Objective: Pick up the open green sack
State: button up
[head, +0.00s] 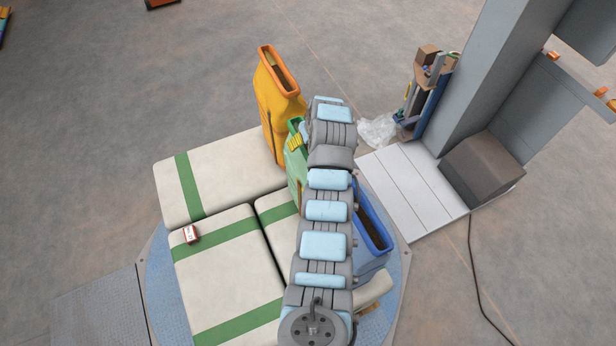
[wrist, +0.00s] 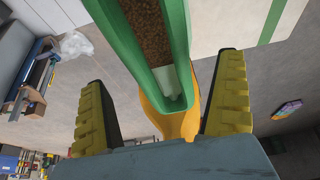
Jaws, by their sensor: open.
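The open green sack (head: 296,170) stands among the other sacks in the head view, partly hidden by my arm. In the wrist view its green rim (wrist: 182,50) runs down from the top edge, with brown fill inside. My gripper (wrist: 163,75) is open, its two yellow ridged fingers apart on either side of the near end of the sack's mouth. I cannot tell whether either finger touches the sack. In the head view, only a little yellow of the gripper shows beside my arm at the green sack's top.
An open orange sack (head: 279,105) stands just behind the green one. An open blue sack (head: 371,255) is to the right, partly behind my arm. Cream sacks with green bands (head: 222,262) lie to the left, with a small red-and-white box (head: 191,234) on one.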

jog(key=shift+p+x, duration=0.4)
jog(key=shift+x, duration=1)
jog(key=shift+w+f, duration=0.1)
jog(key=shift+f+b, duration=0.3)
jog(key=shift+b, duration=0.1)
jog(key=shift+c, duration=0.3)
jog(key=c, duration=1.2)
